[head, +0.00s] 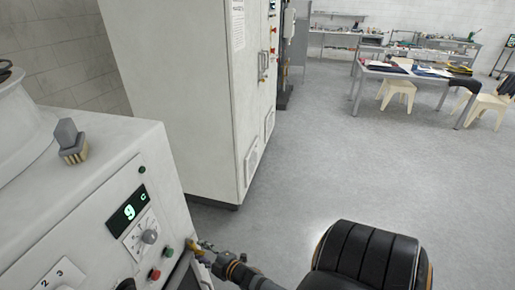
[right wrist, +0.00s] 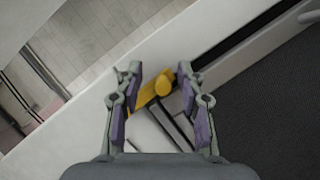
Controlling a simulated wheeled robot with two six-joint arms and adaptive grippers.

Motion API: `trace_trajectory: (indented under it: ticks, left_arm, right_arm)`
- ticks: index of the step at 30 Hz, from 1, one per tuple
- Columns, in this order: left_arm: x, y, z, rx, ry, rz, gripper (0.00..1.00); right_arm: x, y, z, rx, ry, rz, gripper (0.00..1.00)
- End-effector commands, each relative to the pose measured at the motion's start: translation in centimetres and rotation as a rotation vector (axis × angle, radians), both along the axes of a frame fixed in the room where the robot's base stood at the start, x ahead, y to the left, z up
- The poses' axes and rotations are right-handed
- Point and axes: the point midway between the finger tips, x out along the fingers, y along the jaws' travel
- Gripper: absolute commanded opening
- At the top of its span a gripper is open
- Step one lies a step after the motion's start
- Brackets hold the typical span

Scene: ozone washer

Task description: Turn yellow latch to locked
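The yellow latch (right wrist: 160,86) sits at the edge of a white panel, beside a dark slot, in the right wrist view. Its rounded knob and angled arm lie between the fingers of my right gripper (right wrist: 160,70). These fingers are apart, one on each side, and I see no clear contact. In the head view a small part of the latch (head: 191,245) shows at the front edge of the white washer (head: 85,195), with my right gripper (head: 205,246) right at it. My left gripper is not in view.
The washer front has a green display (head: 129,212), a dial (head: 149,237), a green button (head: 168,252) and a red button (head: 155,274) close to my right gripper. A tall white cabinet (head: 185,90) stands behind. The grey floor (head: 330,160) to the right is clear.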

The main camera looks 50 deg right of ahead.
Motion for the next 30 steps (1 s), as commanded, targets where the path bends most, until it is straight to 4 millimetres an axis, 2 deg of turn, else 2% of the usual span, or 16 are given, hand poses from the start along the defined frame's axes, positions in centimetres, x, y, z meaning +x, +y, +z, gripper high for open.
trace_trajectory:
  ticks: [8, 14, 21, 27, 28, 29, 30]
  left_arm:
    - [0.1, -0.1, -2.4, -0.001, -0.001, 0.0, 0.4]
    - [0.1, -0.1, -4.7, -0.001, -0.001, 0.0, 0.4]
    - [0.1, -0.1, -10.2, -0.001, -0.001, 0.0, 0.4]
    - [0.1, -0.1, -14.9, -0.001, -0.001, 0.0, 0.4]
    - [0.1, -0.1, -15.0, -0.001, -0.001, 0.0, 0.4]
    - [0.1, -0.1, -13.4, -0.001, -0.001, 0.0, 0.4]
    - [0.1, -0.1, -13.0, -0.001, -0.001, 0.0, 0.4]
  right_arm:
    - [0.7, -1.6, 0.0, -0.231, -0.098, 0.0, 0.38]
    - [1.4, -3.3, 0.9, -0.509, -0.214, -0.001, 0.38]
    - [2.1, -5.1, 2.9, -0.943, -0.398, 0.001, 0.38]
    - [2.3, -5.5, 5.4, -1.276, -0.538, 0.002, 0.38]
    - [2.1, -5.5, 5.9, -1.313, -0.55, 0.003, 0.38]
    - [1.1, -5.6, 6.4, -1.301, -0.538, 0.005, 0.38]
    - [0.1, -5.7, 6.3, -1.298, -0.535, 0.005, 0.38]
